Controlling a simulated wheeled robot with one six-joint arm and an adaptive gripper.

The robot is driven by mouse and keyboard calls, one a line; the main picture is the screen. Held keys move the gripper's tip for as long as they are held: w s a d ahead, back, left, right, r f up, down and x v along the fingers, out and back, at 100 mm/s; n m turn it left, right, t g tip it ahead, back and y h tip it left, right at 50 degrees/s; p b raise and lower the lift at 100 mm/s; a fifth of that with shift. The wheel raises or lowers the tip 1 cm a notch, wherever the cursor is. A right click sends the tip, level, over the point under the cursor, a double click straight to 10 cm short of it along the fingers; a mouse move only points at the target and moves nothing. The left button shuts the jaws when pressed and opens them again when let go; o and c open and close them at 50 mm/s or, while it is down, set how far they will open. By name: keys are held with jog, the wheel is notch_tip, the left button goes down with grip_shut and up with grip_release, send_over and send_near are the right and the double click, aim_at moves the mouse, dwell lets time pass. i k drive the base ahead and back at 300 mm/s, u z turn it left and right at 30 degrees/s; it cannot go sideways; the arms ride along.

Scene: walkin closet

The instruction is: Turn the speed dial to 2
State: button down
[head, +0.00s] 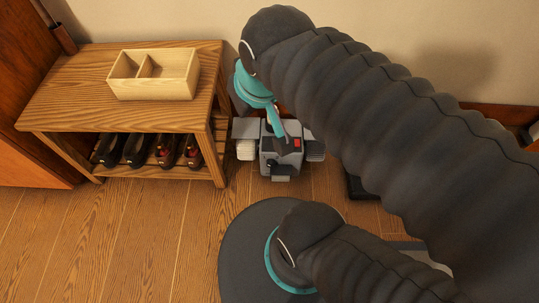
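A small grey machine (268,160) stands on the floor to the right of the wooden bench. It has a dark top panel with a red part (297,143) and a pale brush-like roller on each side. I cannot make out a speed dial or its numbers; the arm hides part of the top. My gripper (277,132) reaches down over the machine's top, with teal and grey parts showing. Its fingertips are small and partly hidden, so I cannot tell whether they are open or touching the panel.
A wooden bench (60,105) stands at the left with a divided wooden box (180,88) on top and dark shoes (135,149) on its lower shelf. A dark flat object (360,187) lies right of the machine. The floor at the front left is clear.

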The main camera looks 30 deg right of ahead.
aim_at(271, 163)
jog(key=u, duration=1.05)
jog(key=k, duration=1.15)
jog(key=u, duration=0.15)
